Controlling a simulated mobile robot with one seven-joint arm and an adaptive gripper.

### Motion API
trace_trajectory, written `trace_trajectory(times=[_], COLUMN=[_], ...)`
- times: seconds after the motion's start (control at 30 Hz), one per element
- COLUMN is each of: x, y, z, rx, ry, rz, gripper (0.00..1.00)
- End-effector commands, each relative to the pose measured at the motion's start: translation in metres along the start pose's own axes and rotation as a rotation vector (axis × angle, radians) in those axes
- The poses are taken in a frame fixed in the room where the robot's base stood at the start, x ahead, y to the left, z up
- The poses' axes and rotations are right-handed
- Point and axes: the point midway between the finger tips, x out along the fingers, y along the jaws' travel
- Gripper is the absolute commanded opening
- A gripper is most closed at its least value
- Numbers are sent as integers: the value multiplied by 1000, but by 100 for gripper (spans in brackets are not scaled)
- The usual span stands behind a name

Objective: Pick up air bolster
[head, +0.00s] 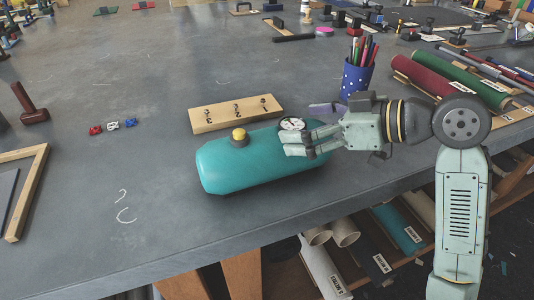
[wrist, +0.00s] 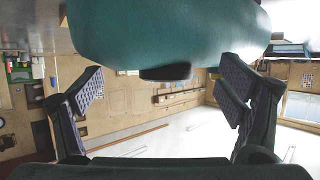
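The air bolster (head: 235,165) is a teal rounded cylinder lying on the grey table near its front edge. It has a yellow-topped knob (head: 239,134) and a round white dial on top. My gripper (head: 297,141) reaches in from the right at the bolster's right end, with its fingers overlapping that end in the head view. In the wrist view the bolster (wrist: 170,35) fills the top, and my gripper (wrist: 165,90) shows two fingers spread wide with nothing clasped between them. A dark knob or foot sticks out below the bolster there. I cannot tell whether a finger touches it.
A wooden board (head: 220,119) with dark marks lies just behind the bolster. A blue dotted cup of pencils (head: 356,80) stands behind my wrist. Red (head: 427,77) and green rolls lie at right. A wooden frame (head: 33,190) is at left. The table's left middle is mostly clear.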

Motion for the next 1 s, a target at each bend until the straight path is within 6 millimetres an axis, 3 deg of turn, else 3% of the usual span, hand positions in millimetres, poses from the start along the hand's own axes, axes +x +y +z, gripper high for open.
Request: trace_trajectory(times=[1.0], x=[1], y=[1], z=[2], rx=[3], ry=[-5], rz=[2], gripper=[17])
